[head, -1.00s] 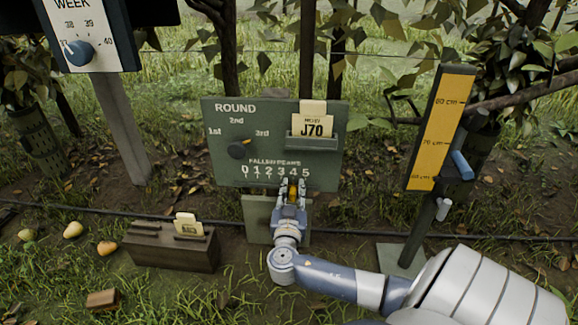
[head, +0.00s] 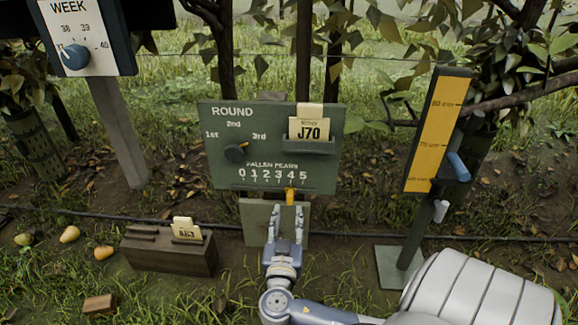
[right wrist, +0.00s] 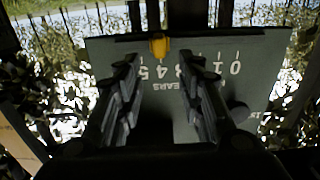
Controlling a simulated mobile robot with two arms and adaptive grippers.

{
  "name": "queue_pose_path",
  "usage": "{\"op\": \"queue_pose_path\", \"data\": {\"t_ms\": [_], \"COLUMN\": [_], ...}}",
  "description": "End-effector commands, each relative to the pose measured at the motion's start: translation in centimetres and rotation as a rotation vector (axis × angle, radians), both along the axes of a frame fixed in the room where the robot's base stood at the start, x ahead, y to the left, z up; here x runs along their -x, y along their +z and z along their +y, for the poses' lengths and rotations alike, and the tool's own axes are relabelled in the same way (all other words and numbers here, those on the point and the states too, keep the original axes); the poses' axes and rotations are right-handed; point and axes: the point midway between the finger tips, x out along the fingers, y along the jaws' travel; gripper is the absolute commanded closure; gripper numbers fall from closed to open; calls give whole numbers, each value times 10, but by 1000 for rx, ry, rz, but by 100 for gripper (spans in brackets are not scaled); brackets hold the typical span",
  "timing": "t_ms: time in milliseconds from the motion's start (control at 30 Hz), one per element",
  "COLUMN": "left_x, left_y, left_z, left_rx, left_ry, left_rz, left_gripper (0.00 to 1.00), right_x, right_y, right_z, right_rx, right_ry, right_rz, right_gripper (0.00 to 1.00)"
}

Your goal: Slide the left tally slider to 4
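The green board (head: 215,160) carries a "FALLEN PEARS" scale from 0 to 5 along its lower edge. The yellow tally slider (head: 290,195) sits under the 4. In the right wrist view the slider (right wrist: 158,46) also lines up with the 4, with the picture turned upside down. My right gripper (head: 287,214) is open and empty just below the slider, apart from it. In the right wrist view its two fingers (right wrist: 158,85) stand spread, with the slider beyond their tips. My left gripper is not in view.
The board also has a ROUND knob (head: 235,153) and a J70 card (head: 311,130) in a holder. A wooden box (head: 165,252) with a card stands at lower left. A yellow height gauge (head: 436,130) stands at right. Several pears (head: 69,234) lie at far left.

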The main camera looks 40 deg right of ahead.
Motion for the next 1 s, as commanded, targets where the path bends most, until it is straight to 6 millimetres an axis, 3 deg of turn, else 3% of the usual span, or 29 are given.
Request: {"op": "queue_pose_path", "data": {"t_ms": [100, 333, 867, 1000], "left_x": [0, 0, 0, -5], "left_y": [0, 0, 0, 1], "left_z": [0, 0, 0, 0], "left_rx": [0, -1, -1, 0], "left_ry": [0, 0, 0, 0], "left_rz": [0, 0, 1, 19], "left_gripper": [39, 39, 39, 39], "right_x": [12, 19, 18, 7], "right_y": [-1, 0, 0, 1], "right_z": [13, 22, 22, 37], "right_rx": [-3, 1, 0, -21], "right_ry": [-1, -2, 2, 76], "right_rz": [3, 1, 1, 45], "right_gripper": [65, 65, 65, 65]}}
